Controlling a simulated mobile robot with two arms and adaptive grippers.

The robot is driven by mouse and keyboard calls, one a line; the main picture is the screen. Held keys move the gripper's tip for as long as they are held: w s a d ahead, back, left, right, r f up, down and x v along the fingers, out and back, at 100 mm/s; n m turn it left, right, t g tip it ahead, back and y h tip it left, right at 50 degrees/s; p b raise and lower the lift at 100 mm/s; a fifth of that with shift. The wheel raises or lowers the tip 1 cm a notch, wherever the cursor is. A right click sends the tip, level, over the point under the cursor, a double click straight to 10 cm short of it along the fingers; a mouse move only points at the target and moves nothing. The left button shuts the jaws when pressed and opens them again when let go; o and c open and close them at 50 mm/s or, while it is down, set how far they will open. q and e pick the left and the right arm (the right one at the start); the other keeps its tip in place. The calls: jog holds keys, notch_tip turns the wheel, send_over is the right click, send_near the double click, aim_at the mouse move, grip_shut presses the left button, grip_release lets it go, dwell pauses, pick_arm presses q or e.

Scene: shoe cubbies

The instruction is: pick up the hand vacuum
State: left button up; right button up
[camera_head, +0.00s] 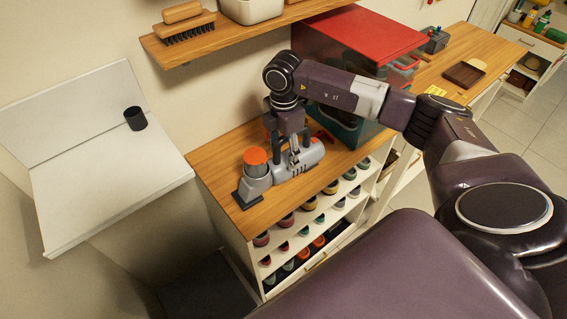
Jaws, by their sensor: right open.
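The hand vacuum (257,181) lies on the wooden top of the shoe cubby (222,160). It has a grey body, an orange round part at its left end and a dark tip at the front left. My right gripper (294,156) points down over the vacuum's middle, with its dark fingers apart around or just above the grey body. I cannot tell whether the fingers touch it. The gripper and wrist hide part of the vacuum's upper side. My left gripper is not in view.
A clear bin with a red lid (365,37) stands right behind my right arm. A wall shelf (225,38) with a brush (185,22) hangs above. A white ledge (100,190) with a black cup (135,118) is at left. Shoes fill the cubbies below.

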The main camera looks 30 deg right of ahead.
jog(key=shift+c, duration=0.3)
jog(key=c, duration=0.8)
jog(key=shift+s, duration=0.15)
grip_shut()
jog(key=shift+a, duration=0.1)
